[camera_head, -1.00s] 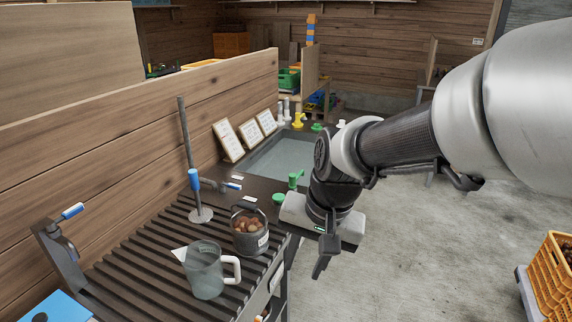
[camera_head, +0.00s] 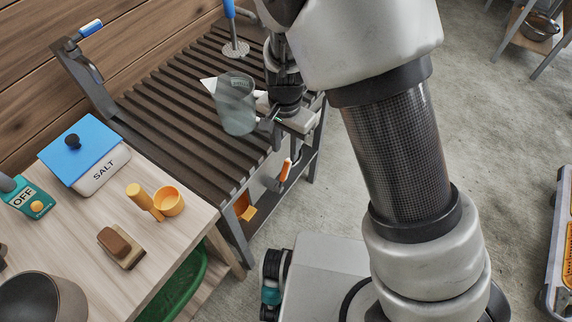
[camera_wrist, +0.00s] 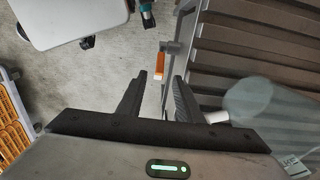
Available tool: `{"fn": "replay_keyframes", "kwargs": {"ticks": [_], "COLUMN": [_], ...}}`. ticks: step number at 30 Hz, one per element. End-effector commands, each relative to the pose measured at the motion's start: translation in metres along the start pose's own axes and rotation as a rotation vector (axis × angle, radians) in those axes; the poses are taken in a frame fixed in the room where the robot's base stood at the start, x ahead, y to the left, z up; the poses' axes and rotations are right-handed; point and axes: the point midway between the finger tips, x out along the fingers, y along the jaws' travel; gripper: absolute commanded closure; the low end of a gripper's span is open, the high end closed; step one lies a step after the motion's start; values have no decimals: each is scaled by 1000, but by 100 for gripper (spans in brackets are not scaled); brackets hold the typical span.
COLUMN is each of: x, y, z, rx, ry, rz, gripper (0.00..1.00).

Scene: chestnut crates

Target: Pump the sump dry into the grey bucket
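My gripper (camera_head: 273,124) is at the front edge of the slatted rack, beside the clear jug (camera_head: 236,103). In the wrist view its two fingers (camera_wrist: 156,97) are apart with nothing between them. An orange handle (camera_head: 285,170) on a grey mount is at the rack's front side, below my gripper. In the wrist view the orange handle (camera_wrist: 159,66) lies beyond the fingertips, apart from them. I cannot tell whether it belongs to a pump. I cannot make out the sump or a clear grey bucket; my arm hides part of the rack.
The slatted rack (camera_head: 170,125) has bare slats left of the jug. A blue-handled upright (camera_head: 230,12) stands behind it. A wooden counter (camera_head: 90,235) at lower left holds a salt box (camera_head: 100,172), orange cup (camera_head: 168,201) and brown block (camera_head: 120,246).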

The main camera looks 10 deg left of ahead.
Motion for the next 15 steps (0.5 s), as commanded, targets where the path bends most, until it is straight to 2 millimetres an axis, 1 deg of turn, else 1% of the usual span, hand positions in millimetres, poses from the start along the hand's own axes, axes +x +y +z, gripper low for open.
{"fn": "replay_keyframes", "kwargs": {"ticks": [1, 6, 10, 15], "x": [16, 51, 72, 88], "y": [2, 1, 1, 0], "z": [0, 0, 0, 0], "rx": [2, 1, 1, 0], "ry": [-1, -1, -1, 0], "rz": [4, 3, 2, 1], "gripper": [67, 67, 67, 67]}}
